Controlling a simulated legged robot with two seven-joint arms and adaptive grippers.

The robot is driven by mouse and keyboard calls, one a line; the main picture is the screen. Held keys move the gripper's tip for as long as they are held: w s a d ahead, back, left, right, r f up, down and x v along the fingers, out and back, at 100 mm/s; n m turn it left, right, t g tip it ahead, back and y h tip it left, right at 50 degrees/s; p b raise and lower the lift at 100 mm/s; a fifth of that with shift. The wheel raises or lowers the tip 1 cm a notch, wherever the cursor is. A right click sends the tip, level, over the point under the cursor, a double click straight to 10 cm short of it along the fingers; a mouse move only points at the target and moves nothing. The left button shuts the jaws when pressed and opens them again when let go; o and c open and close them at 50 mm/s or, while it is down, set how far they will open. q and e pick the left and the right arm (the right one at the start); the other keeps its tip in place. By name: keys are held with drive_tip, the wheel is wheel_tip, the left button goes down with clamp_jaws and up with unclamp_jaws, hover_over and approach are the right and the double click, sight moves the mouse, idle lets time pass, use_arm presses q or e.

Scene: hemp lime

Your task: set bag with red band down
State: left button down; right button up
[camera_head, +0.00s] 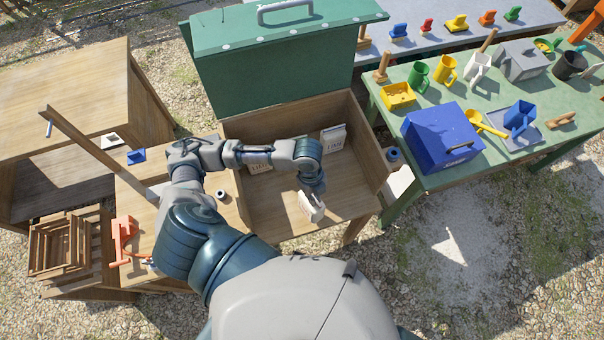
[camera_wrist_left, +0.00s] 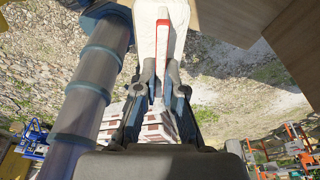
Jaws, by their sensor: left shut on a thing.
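My left gripper (camera_head: 316,189) reaches over the open wooden bin (camera_head: 283,205) and points down. It is shut on the bag with red band (camera_head: 311,208), a small pale bag near the bin's front side. In the left wrist view the gripper (camera_wrist_left: 164,78) pinches the white bag (camera_wrist_left: 148,32), and its red band (camera_wrist_left: 163,33) shows as a strip. I cannot tell whether the bag touches the bin floor. My right gripper is out of view.
The green lid (camera_head: 277,75) stands raised behind the bin. A green table (camera_head: 416,176) with a blue box (camera_head: 441,137), mugs and tools is at the right. A wooden cabinet (camera_head: 75,90) is at the left. The bin floor's right part is bare.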

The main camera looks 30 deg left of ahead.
use_arm(q)
drive_tip(key=m, duration=0.1)
drive_tip(key=s+m, duration=0.2)
drive_tip(key=shift+s+d+f+g, duration=0.2)
drive_tip(key=shift+d+f+g, duration=0.1)
drive_tip(key=shift+f, duration=0.1)
drive_tip(key=shift+a, duration=0.1)
drive_tip(key=w+a+f+p, duration=0.1)
drive_tip(key=w+a+f, duration=0.4)
drive_tip(key=w+a, duration=0.4)
drive_tip(key=shift+w+a+p, duration=0.15)
drive_tip(key=shift+w+p, duration=0.2)
drive_tip(key=shift+w, duration=1.5)
drive_tip(key=shift+f, duration=0.1)
drive_tip(key=c, duration=1.3)
unclamp_jaws()
drive_tip(key=v, duration=0.8)
drive_tip(key=b+v, duration=0.1)
drive_tip(key=v, duration=0.3)
drive_tip(key=shift+d, duration=0.25)
